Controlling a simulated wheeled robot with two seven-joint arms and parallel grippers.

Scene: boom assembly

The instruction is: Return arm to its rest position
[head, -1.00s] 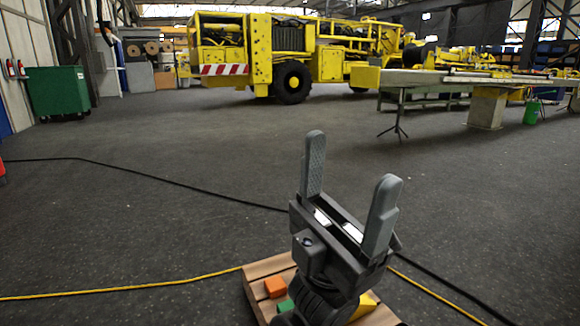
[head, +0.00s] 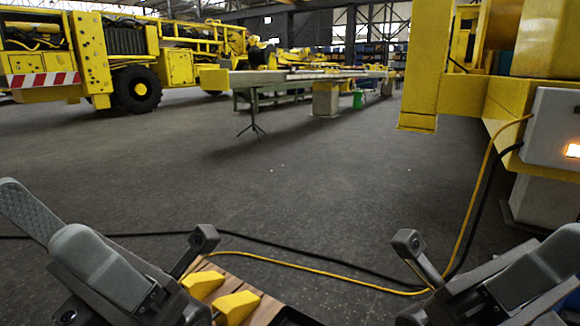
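My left gripper (head: 42,216) is at the lower left of the head view, low over the floor. Its two grey fingers stand apart with nothing visible between them. My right gripper (head: 530,275) is at the lower right, partly cut off by the picture edge. One grey finger shows clearly. The other cannot be made out, so its opening cannot be told.
A wooden pallet (head: 262,308) with yellow blocks (head: 236,305) lies between the grippers, partly hidden. A yellow machine (head: 490,100) with a grey box (head: 552,128) stands at the right. Black and yellow cables cross the floor. The middle floor is clear.

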